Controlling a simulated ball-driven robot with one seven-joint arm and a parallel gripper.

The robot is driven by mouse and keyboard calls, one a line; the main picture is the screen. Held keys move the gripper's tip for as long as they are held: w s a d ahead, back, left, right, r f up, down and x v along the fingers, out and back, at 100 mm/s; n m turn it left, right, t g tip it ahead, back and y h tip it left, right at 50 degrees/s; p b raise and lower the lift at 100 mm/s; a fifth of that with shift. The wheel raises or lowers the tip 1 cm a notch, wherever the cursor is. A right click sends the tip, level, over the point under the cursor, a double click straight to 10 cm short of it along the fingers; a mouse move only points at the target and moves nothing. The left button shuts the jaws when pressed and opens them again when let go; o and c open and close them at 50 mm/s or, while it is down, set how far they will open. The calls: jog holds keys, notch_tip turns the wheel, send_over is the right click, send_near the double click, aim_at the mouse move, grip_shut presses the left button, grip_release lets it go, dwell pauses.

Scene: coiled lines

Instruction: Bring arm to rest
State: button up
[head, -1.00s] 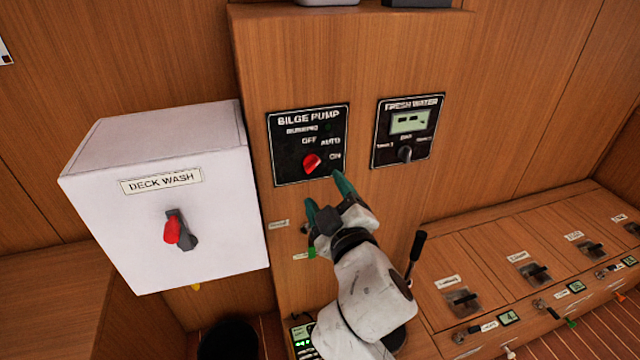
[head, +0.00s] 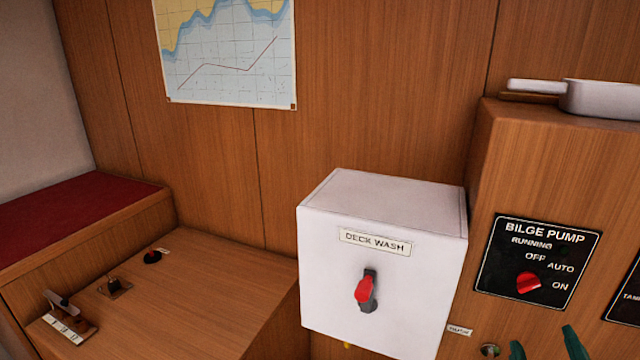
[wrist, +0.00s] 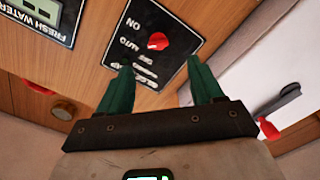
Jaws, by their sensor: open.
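My gripper (head: 546,345) shows at the bottom right of the head view, only its two green fingertips in frame. In the wrist view both green fingers (wrist: 161,88) stand apart with nothing between them. They point toward the black bilge pump panel (wrist: 148,25) and its red knob (wrist: 158,41), and look clear of the knob. In the head view the bilge pump panel (head: 516,248) is above the fingertips, its red knob (head: 528,283) turned toward ON. The rest of my arm is out of the head view.
A white deck wash box (head: 330,260) with a red-handled switch (head: 364,290) juts out left of the panel. A wooden bench (head: 215,290) with small controls is at left. A chart (head: 230,50) hangs on the wall. The fresh water panel (wrist: 40,15) is beside the bilge panel.

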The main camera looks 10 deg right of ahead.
jog(key=s+a+f+m+g+y, duration=0.1)
jog(key=s+f+g+y, duration=0.2)
jog(key=f, duration=0.5)
jog(key=s+f+m+g+y, duration=0.1)
jog(key=s+f+g, duration=0.25)
jog(key=f, duration=0.55)
jog(key=s+a+f+g+y+p, duration=0.1)
jog(key=s+a+f+g+y, duration=0.4)
jog(key=s+f, duration=0.5)
jog(key=a+g, duration=0.2)
jog(key=shift+s+a+f+y, duration=0.15)
jog(key=shift+s+a+y, duration=0.2)
jog(key=shift+s+y, duration=0.05)
